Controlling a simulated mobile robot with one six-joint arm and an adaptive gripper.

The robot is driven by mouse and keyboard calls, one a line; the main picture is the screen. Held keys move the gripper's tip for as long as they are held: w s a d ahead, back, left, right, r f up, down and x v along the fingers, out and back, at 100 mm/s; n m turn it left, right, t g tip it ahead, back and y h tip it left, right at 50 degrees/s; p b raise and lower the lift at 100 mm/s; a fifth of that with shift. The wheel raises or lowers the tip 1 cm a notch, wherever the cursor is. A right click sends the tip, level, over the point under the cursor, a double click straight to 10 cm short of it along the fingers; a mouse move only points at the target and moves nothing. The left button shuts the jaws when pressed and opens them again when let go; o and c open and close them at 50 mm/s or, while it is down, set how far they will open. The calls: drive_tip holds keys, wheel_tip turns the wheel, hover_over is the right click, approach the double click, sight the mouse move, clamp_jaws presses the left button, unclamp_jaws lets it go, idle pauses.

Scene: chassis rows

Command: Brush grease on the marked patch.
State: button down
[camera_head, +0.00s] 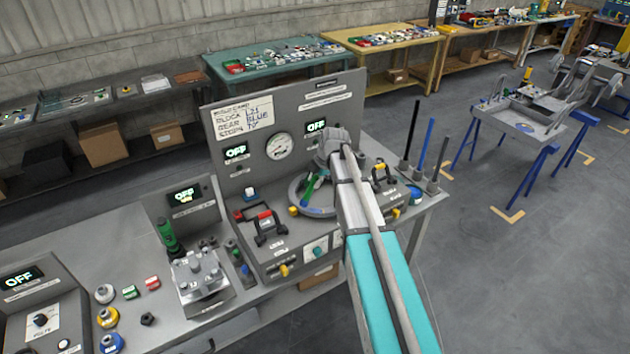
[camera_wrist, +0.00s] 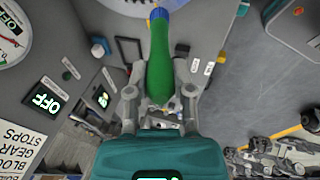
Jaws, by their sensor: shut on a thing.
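My gripper (camera_wrist: 160,101) is shut around the green handle of a brush (camera_wrist: 159,68) in the wrist view. The brush's blue collar and yellow tip point away from me, toward the top edge. In the head view the green handle (camera_head: 312,188) shows beside my wrist, above or in front of a round grey part (camera_head: 299,203) on the grey bench station. My arm hides part of that round part. I cannot make out the marked patch or tell whether the brush tip touches anything. A small blue pot-like thing (camera_head: 416,195) stands at the station's right edge.
An upright panel (camera_head: 285,118) with a gauge and OFF displays stands behind my gripper. A black and red-handled part (camera_head: 268,228) lies left of it. Upright rods (camera_head: 424,150) stand at the right. Loose parts and a grey block (camera_head: 200,278) crowd the left bench.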

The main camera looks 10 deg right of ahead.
drive_tip(key=shift+f+b, duration=0.8)
drive_tip(key=shift+b, duration=0.05)
idle(0.4)
drive_tip(key=shift+d, duration=0.1)
drive_tip(key=s+d, duration=0.1)
drive_tip(key=d, duration=0.1)
drive_tip(key=shift+s+d+r, duration=0.15)
drive_tip(key=shift+s+d, duration=0.2)
drive_tip(key=shift+d, duration=0.05)
idle(0.5)
drive_tip(key=shift+s+d, duration=0.45)
drive_tip(key=shift+d, duration=0.3)
drive_tip(key=shift+s+d, duration=0.4)
drive_tip(key=shift+d, duration=0.3)
drive_tip(key=shift+a, duration=0.1)
drive_tip(key=shift+w+a, duration=0.45)
drive_tip(key=shift+a, duration=0.25)
drive_tip(key=shift+w+a, duration=0.4)
drive_tip(key=shift+a, duration=0.35)
